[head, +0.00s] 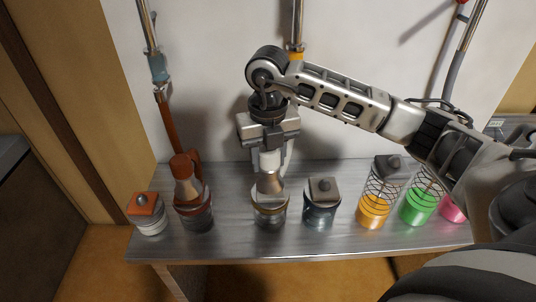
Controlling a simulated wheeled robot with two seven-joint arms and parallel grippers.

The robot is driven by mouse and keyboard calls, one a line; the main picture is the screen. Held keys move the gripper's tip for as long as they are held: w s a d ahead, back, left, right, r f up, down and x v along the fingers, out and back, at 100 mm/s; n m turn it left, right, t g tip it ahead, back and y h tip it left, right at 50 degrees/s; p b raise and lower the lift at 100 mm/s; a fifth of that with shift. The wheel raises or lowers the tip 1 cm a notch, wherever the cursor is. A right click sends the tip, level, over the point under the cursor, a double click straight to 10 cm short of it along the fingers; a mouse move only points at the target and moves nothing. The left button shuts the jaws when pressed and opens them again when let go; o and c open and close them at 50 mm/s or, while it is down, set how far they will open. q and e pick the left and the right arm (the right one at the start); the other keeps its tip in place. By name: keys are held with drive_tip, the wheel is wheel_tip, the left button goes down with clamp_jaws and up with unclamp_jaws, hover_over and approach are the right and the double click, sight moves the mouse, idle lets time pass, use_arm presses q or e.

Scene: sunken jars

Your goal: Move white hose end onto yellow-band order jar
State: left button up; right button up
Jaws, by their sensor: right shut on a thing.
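My right gripper (271,160) points down in the middle of the head view, shut on the white hose end (270,162). The hose end has a tan metallic cone (270,183) below it. The cone is over the mouth of a glass jar (270,214) with a yellowish band, upright on the metal shelf. I cannot tell whether the cone rests on the jar or hangs just above it. The rest of the white hose is hidden behind my gripper and arm. My left gripper is not in view.
On the metal shelf (235,238), a dark jar (322,213) with a grey lid stands close right. An orange hose end (187,180) sits at another jar (196,214) on the left, beside an orange-lidded jar (150,224). Orange (373,212), green (416,208) and pink (452,208) containers stand right.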

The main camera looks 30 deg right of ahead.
drive_tip(key=shift+f, duration=0.4)
drive_tip(key=o, duration=1.9)
drive_tip(key=shift+c, duration=0.2)
wheel_tip(320, 180, up, 6)
drive_tip(key=p, duration=0.4)
drive_tip(key=shift+r, duration=0.15)
